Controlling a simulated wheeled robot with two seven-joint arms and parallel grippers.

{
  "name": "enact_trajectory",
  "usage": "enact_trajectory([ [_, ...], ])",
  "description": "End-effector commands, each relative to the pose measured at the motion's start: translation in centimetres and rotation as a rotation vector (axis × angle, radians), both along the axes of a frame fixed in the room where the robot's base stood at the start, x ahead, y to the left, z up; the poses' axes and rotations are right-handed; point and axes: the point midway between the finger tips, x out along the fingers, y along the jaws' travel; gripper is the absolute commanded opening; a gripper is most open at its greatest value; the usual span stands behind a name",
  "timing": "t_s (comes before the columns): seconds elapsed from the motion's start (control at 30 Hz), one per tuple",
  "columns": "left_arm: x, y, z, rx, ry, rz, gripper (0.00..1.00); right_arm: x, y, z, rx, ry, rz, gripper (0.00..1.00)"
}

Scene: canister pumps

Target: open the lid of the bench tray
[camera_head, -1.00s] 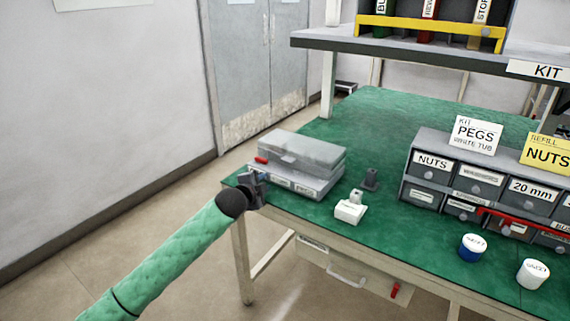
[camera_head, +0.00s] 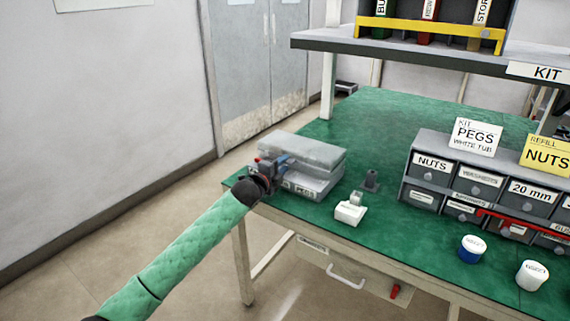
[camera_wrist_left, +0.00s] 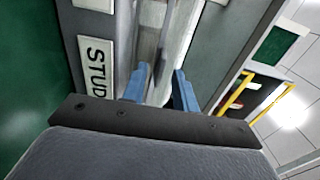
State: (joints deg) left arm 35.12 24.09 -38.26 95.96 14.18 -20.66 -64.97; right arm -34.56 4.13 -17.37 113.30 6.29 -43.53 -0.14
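The bench tray (camera_head: 318,187) is a grey box with label cards on its front, at the left end of the green bench. Its translucent grey lid (camera_head: 318,152) lies shut on top. My left gripper (camera_head: 281,163) is at the front left of the tray, level with the lid, and hides part of the front. In the wrist view, its two blue fingers (camera_wrist_left: 162,88) stand apart, with the lid's pale edge (camera_wrist_left: 152,35) ahead and between them. I cannot tell whether they touch it. A "STUD" label (camera_wrist_left: 97,72) shows beside them. My right gripper is not in view.
A white block-like part (camera_head: 350,212) and a dark grey fitting (camera_head: 371,181) stand right of the tray. A grey drawer cabinet (camera_head: 410,168) and two lidded tubs (camera_head: 472,249) are farther right. A shelf (camera_head: 400,53) overhangs the back. Green bench behind the tray is clear.

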Motion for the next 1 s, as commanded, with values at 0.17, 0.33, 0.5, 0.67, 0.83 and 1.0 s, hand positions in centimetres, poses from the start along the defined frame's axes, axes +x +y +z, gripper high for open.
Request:
enact_trajectory([
  [0.17, 1.15, -0.67, -0.07, 0.000, 0.002, 0.001, 0.29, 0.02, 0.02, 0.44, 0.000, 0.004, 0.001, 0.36],
  [0.33, 1.36, -0.82, -0.06, 0.000, 0.001, 0.000, 0.29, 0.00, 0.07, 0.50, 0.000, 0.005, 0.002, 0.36],
  [0.5, 1.34, -0.79, -0.07, 0.000, 0.002, 0.000, 0.25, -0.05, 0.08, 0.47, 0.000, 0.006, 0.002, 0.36],
  [0.67, 1.34, -0.78, -0.07, 0.000, 0.002, 0.000, 0.00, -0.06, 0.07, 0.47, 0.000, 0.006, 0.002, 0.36],
  [0.83, 1.33, -0.78, -0.09, 0.000, 0.002, 0.000, 0.00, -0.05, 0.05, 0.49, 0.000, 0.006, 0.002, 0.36],
  [1.0, 1.34, -0.77, 0.07, 0.003, 0.005, 0.000, 0.00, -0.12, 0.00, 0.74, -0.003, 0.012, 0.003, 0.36],
])
